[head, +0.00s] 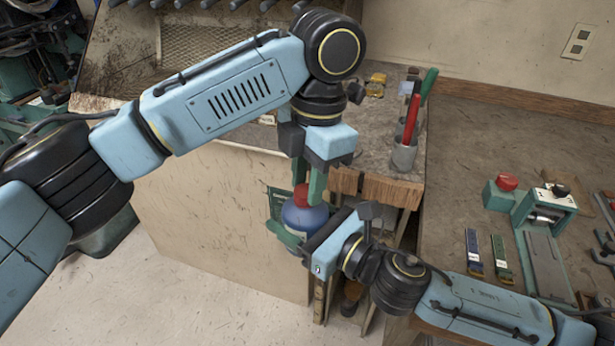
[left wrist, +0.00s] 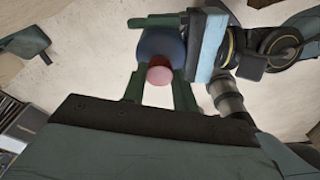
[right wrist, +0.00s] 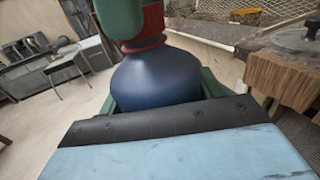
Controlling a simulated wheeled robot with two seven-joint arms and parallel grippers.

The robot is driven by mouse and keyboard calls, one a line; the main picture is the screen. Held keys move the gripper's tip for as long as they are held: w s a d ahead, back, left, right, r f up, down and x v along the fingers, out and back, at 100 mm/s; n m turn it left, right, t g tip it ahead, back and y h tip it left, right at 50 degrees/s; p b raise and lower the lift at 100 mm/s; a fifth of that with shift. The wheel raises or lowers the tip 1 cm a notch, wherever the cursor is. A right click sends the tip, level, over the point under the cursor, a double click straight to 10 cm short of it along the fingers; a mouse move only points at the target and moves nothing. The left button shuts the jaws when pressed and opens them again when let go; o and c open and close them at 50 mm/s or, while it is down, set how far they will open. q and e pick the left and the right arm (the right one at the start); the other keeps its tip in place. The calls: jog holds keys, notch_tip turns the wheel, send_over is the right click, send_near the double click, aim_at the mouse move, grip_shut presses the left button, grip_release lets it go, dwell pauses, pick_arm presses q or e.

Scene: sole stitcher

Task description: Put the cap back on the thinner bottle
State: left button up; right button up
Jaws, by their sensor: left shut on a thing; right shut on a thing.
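A blue bottle (head: 303,217) is held upright in the air by my right gripper (head: 300,232), whose green fingers are shut around its body. A red cap (head: 301,192) is at the bottle's top, between the green fingers of my left gripper (head: 308,182), which is shut on it from above. In the left wrist view the cap (left wrist: 158,75) shows pinkish in front of the bottle (left wrist: 160,46). In the right wrist view the bottle's shoulder (right wrist: 157,80) rises to a red part directly under the left fingers. I cannot tell whether the cap is seated.
A workbench (head: 350,140) stands behind, with a metal cup (head: 404,155) of red and green-handled tools. The right bench (head: 450,200) carries a green device with a red knob (head: 507,182) and small blue and green items. Both arms are close together around the bottle.

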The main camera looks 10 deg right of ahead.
pick_arm(q)
jog(key=o, duration=0.9)
jog(key=shift+r, duration=2.25)
jog(key=shift+c, duration=0.2)
